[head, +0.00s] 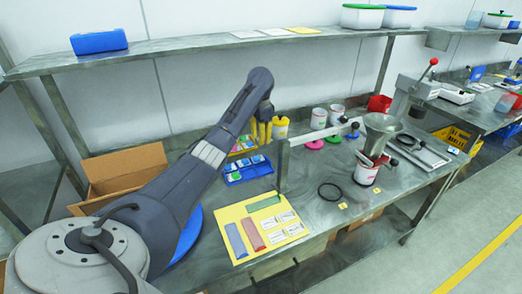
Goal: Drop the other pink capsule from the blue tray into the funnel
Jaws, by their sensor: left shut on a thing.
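The tray lies on the bench and holds several small white, green and blue pieces. I cannot pick out a pink capsule in it. The metal funnel (381,124) is at the right of the bench, above a white tub with a red band (366,173). The gripper is well to the left of the funnel. My right gripper is not in view.
A yellow mat (238,210) with coloured strips and white cards lies in front of the tray. A metal post and bar (283,168) stand between tray and funnel. A yellow tub (280,126) is beside the gripper.

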